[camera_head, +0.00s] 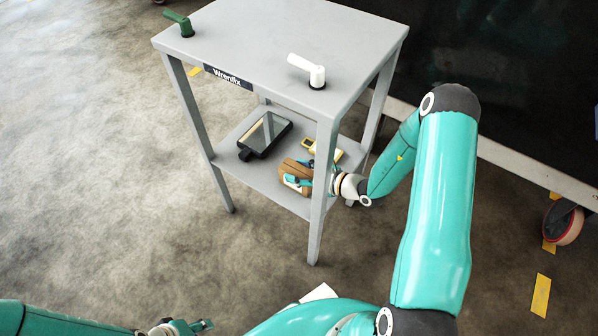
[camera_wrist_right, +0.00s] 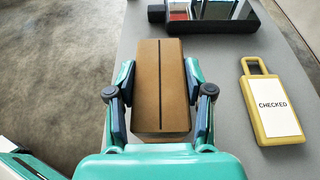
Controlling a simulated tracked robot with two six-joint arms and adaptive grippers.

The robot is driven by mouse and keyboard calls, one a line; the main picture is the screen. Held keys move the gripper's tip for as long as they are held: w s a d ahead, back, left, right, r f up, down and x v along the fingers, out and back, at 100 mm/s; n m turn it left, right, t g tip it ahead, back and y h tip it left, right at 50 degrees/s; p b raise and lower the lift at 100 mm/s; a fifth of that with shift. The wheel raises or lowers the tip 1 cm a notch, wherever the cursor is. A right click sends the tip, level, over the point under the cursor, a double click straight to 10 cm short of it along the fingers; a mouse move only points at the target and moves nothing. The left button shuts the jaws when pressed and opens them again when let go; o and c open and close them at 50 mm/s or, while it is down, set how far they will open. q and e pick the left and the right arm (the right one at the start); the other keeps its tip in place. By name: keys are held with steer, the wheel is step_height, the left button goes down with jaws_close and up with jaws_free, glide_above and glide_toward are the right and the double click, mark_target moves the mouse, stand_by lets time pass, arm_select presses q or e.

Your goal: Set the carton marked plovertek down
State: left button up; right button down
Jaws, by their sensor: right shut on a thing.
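A brown carton (camera_wrist_right: 162,85) with a dark seam lies between the fingers of my right gripper (camera_wrist_right: 161,92), which is shut on it. No marking on the carton can be read. In the head view the carton (camera_head: 291,168) and my right gripper (camera_head: 297,180) are at the lower shelf (camera_head: 233,158) of a grey trolley, partly behind its front leg. I cannot tell whether the carton touches the shelf. My left gripper (camera_head: 190,327) is at the bottom edge of the head view, cut off, and its fingers are unclear.
A dark device with a screen (camera_head: 265,134) lies on the shelf left of the carton. A yellow tag reading CHECKED (camera_wrist_right: 272,103) lies to its right in the wrist view.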

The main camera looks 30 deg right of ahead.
steer(key=c, duration=0.7)
jaws_free()
steer(key=shift+s, duration=0.1)
steer(key=p+v, duration=0.2)
steer(key=v, duration=1)
steer(key=shift+p, duration=0.4)
steer(key=shift+d+r, duration=0.1)
